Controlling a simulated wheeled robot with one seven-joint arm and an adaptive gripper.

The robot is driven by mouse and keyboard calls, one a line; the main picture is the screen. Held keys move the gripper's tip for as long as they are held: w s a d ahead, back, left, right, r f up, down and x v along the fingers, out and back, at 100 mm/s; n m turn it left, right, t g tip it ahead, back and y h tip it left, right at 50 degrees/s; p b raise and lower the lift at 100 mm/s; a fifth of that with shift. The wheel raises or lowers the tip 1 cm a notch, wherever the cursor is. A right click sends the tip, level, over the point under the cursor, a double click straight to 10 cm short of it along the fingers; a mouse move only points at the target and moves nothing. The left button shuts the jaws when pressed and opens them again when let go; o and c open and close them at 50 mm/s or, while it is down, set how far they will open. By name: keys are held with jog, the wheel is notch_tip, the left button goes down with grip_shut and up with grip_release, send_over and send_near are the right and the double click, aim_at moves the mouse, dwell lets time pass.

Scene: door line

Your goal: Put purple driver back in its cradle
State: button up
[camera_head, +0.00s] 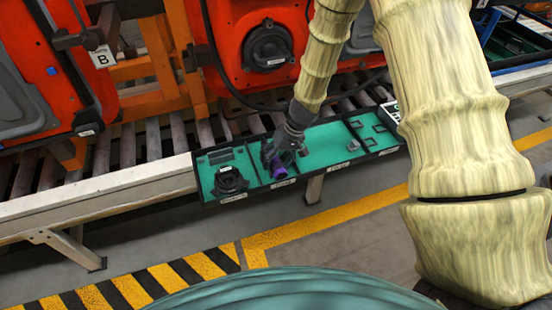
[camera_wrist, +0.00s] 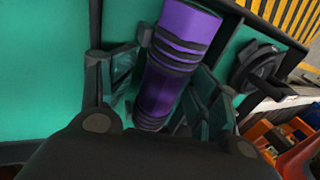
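The purple driver (camera_wrist: 171,65) has a smooth purple body with dark bands and lies between the fingers of my gripper (camera_wrist: 165,85). One finger is at each side, close against it, and the gripper looks shut on it. In the head view, the driver (camera_head: 279,170) shows below my gripper (camera_head: 273,155), low over the second compartment from the left of the green-lined tray (camera_head: 221,157). I cannot tell whether it touches the tray floor. Its cradle is not clearly distinguishable; the fingers hide much around the driver.
A black round part (camera_head: 230,180) sits in the tray's left compartment; it also shows in the wrist view (camera_wrist: 262,67). A small grey part (camera_head: 353,145) is in a compartment further right. The tray rests on a roller conveyor (camera_head: 128,148) before orange-red doors (camera_head: 230,50).

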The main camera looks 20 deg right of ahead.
jog(key=shift+w+r, duration=0.1)
jog(key=shift+r, duration=0.1)
jog(key=shift+d+r, duration=0.2)
jog(key=shift+r, duration=0.35)
jog(key=v, duration=1)
jog(key=shift+r, duration=0.35)
jog(key=shift+d, duration=0.15)
